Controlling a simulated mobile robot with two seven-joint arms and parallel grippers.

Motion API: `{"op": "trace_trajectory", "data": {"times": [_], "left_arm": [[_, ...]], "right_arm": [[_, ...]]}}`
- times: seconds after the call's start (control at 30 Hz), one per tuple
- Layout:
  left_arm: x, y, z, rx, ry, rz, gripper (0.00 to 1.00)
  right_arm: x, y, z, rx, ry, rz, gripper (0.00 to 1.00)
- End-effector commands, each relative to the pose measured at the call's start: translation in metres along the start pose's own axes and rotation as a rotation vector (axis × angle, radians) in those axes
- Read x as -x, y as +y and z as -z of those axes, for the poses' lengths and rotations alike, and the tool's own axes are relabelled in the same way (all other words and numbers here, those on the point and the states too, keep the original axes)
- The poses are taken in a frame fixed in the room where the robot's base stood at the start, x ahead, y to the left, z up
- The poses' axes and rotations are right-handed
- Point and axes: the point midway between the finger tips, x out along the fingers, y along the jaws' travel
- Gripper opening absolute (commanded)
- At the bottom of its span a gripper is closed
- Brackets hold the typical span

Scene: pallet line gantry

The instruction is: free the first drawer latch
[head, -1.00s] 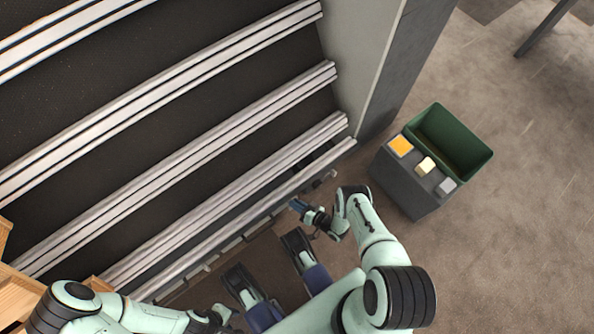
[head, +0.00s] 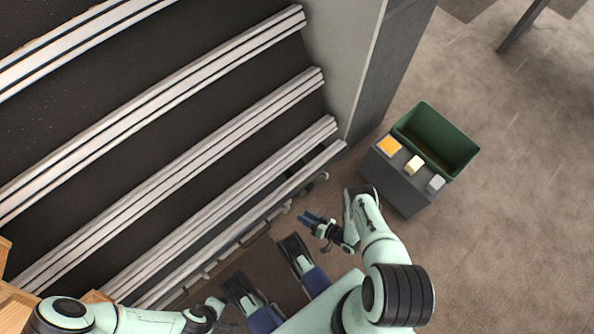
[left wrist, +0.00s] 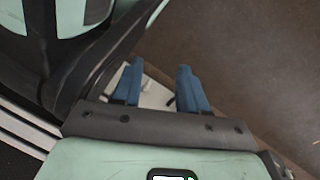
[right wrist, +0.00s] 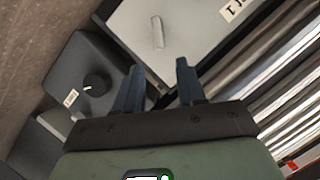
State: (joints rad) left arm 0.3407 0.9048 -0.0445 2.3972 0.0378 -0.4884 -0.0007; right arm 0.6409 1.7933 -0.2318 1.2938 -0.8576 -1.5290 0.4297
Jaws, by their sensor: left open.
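In the right wrist view a light grey panel (right wrist: 190,32) has a label (right wrist: 234,8) cut off by the frame, ending in "r 1". A short pale upright bar (right wrist: 157,32) sits on it; I cannot tell if it is the latch. A dark box (right wrist: 105,65) beside it carries a round black knob (right wrist: 93,87) and a small label. My right gripper (right wrist: 159,64) is open and empty, its fingertips in front of the panel's lower edge; it also shows in the head view (head: 308,217). My left gripper (left wrist: 158,66) is open and empty, low in the head view (head: 216,308).
Long metal rails (head: 225,195) run diagonally across the left of the head view, ending at a grey post (head: 342,50). A green bin (head: 457,141) and a dark stand with an orange block (head: 389,146), a cream block (head: 415,165) and a grey block (head: 436,183) stand right.

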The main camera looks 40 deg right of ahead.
Motion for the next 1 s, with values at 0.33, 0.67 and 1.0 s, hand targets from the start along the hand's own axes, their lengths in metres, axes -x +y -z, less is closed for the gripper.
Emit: {"op": "trace_trajectory", "data": {"times": [0.33,0.67,1.0], "left_arm": [[0.018,0.018,0.021,-0.021,0.079,-0.035,0.43],[0.019,0.019,0.022,-0.022,0.083,-0.037,0.43],[0.042,0.024,0.013,-0.026,0.069,-0.041,0.43]], "right_arm": [[0.049,0.000,0.000,0.000,0.000,0.000,0.40],[0.051,0.000,0.000,0.000,0.000,0.000,0.43],[0.052,-0.011,0.023,0.006,-0.035,-0.055,0.79]]}}
